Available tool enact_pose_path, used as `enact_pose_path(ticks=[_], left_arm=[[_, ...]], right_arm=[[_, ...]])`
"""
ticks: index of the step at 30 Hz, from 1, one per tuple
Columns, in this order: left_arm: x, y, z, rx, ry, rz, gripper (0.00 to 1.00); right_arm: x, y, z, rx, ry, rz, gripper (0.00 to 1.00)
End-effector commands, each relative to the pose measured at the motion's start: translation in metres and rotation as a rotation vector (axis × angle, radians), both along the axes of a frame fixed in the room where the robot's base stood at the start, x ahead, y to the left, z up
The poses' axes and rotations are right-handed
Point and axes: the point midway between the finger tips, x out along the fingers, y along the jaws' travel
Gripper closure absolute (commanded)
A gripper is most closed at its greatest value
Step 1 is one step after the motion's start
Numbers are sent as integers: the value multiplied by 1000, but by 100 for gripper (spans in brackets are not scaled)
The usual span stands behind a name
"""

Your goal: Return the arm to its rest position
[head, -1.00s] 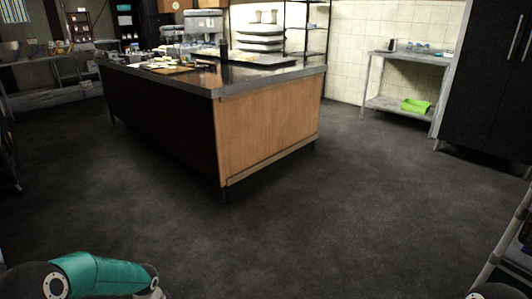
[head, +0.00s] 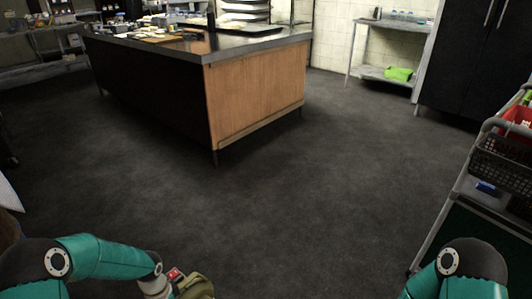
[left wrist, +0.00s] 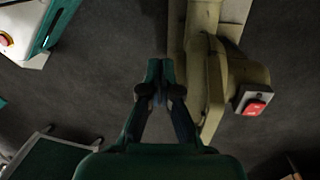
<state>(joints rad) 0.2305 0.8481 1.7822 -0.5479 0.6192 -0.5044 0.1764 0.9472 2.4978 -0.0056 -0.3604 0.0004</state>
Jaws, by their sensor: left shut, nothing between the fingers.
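My left arm (head: 95,255) is bent low at the left of the head view; its gripper is not clearly visible there. In the left wrist view, my left gripper (left wrist: 155,76) is shut and empty, its fingertips together above the dark floor. An olive-coloured machine (left wrist: 216,85) with a red switch (left wrist: 254,107) stands close to the right of the fingers. Part of this olive machine (head: 197,288) also shows at the bottom of the head view. My right arm (head: 460,275) is at the bottom right; its gripper is outside the views.
A kitchen island (head: 255,95) with a dark top stands ahead. A trolley (head: 447,215) with a black basket (head: 503,160) and a red crate (head: 518,121) is at the right edge. A side table (head: 385,72) is at the back right. The dark floor between is clear.

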Motion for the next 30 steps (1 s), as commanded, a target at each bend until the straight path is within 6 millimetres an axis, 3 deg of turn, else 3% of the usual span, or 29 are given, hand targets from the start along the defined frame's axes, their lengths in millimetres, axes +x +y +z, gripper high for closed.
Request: enact_pose_path(ticks=[9,15,18,22,25,27,30], left_arm=[[-82,-82,-32,-151,109,112,100],[-155,-140,-42,-237,167,413,100],[-177,-152,-42,-241,167,582,100],[-183,-153,-40,-233,122,789,100],[-160,-144,-42,-242,30,949,100],[-162,-144,-16,-240,42,949,100],[-162,-144,4,-240,41,946,100]], right_arm=[[0,0,0,0,1,0,60],[0,0,0,0,1,0,60],[0,0,0,0,1,0,60],[0,0,0,0,1,0,60],[0,0,0,0,1,0,60],[-1,0,26,0,2,0,60],[0,0,47,0,0,0,60]])
